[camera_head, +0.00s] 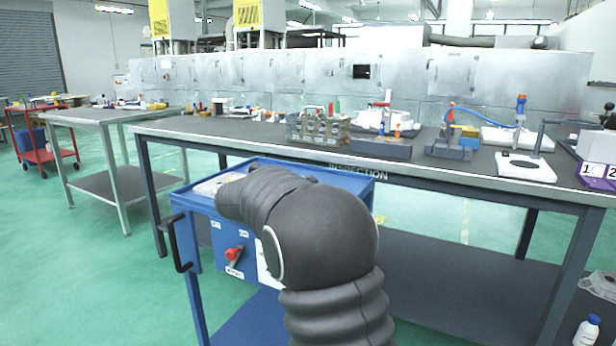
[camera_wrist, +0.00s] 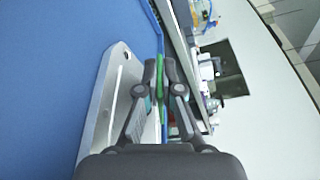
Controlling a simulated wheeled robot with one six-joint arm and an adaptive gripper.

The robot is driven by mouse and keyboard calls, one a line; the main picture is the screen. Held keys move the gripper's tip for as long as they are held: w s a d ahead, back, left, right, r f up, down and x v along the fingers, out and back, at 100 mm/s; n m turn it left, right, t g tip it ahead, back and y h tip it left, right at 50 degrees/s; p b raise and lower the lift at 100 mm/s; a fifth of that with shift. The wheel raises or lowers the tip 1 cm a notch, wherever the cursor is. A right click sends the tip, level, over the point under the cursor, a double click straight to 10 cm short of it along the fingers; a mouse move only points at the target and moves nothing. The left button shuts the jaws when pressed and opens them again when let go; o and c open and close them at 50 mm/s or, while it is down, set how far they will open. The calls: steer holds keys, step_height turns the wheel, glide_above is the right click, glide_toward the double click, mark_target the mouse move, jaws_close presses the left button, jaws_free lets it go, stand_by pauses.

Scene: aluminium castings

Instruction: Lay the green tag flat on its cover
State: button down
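In the wrist view my gripper (camera_wrist: 160,70) is shut on the green tag (camera_wrist: 160,83), a thin strip seen nearly edge-on between the fingertips. A pale grey casting (camera_wrist: 107,92), which looks like the cover, lies on the blue cart top to the left of and behind the fingers. I cannot tell whether the tag touches it. In the head view, part of a pale casting (camera_head: 212,186) shows on the cart at the left of my arm. My arm hides the gripper and the tag there.
The blue cart (camera_head: 340,177) stands against the long grey bench (camera_head: 470,172). Its top is bare blue beside the casting in the wrist view. Fixtures (camera_head: 320,128) and a white-based stand (camera_head: 525,167) are on the bench.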

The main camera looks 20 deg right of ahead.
steer(key=shift+f, duration=0.45)
steer(key=shift+f, duration=0.1)
steer(key=c, duration=1.2)
jaws_free()
steer(key=shift+f, duration=0.15)
steer(key=shift+c, duration=0.2)
steer(key=v, duration=1.1)
steer(key=shift+a+r, duration=0.1)
steer(key=shift+r, duration=0.2)
steer(key=shift+s+a+r, duration=0.15)
steer(key=shift+s+a, duration=0.1)
steer(key=shift+a, duration=0.1)
